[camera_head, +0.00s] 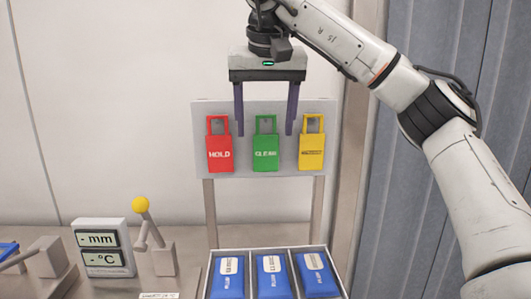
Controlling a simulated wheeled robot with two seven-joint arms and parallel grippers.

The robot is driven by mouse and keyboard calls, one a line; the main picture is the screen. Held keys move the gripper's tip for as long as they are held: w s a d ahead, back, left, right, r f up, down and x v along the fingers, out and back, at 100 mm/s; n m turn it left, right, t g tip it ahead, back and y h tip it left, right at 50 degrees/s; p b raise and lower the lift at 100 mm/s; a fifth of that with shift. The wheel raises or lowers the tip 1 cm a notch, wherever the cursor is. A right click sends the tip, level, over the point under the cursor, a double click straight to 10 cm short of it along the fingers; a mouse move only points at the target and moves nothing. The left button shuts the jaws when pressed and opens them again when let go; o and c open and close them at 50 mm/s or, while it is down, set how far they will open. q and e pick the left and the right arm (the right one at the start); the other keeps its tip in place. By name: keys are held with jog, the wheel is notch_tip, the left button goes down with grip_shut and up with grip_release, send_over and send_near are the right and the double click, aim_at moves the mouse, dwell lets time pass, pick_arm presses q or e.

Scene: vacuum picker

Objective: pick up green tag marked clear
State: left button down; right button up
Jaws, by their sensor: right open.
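The green tag (265,153) marked CLEAR hangs in the middle of a grey board (250,111), with a loop at its top. A red tag (219,155) marked HOLD hangs to its left and a yellow tag (311,153) to its right. My right gripper (265,134) comes down from above, its two fingers apart, one on each side of the green tag's loop in this view. Nothing is held between them. I cannot tell how far the fingers are from the board. My left gripper is not in view.
The board stands on two posts. Below it a tray (208,281) holds blue packs (273,279). To the left are a display unit (103,248) marked mm and °C and a lever with a yellow knob (140,204). Grey corrugated panelling (415,220) is at the right.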

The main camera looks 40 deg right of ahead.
aim_at(266, 142)
jog(key=x, duration=0.2)
jog(key=b+x, duration=0.1)
jog(key=x, duration=0.2)
jog(key=shift+s+d+r, duration=0.1)
jog(key=shift+d, duration=0.1)
jog(key=c, duration=1.1)
jog(key=shift+r, duration=0.15)
jog(key=shift+r, duration=0.65)
jog(key=shift+s+a+r, duration=0.1)
jog(key=shift+s+a, duration=0.15)
jog(key=shift+a, duration=0.05)
jog(key=s+a, duration=0.3)
jog(key=s, duration=0.1)
jog(key=s+a, duration=0.4)
jog(key=s, duration=0.1)
jog(key=s+a+p, duration=0.1)
jog(key=s+a, duration=0.3)
jog(key=shift+s, duration=0.15)
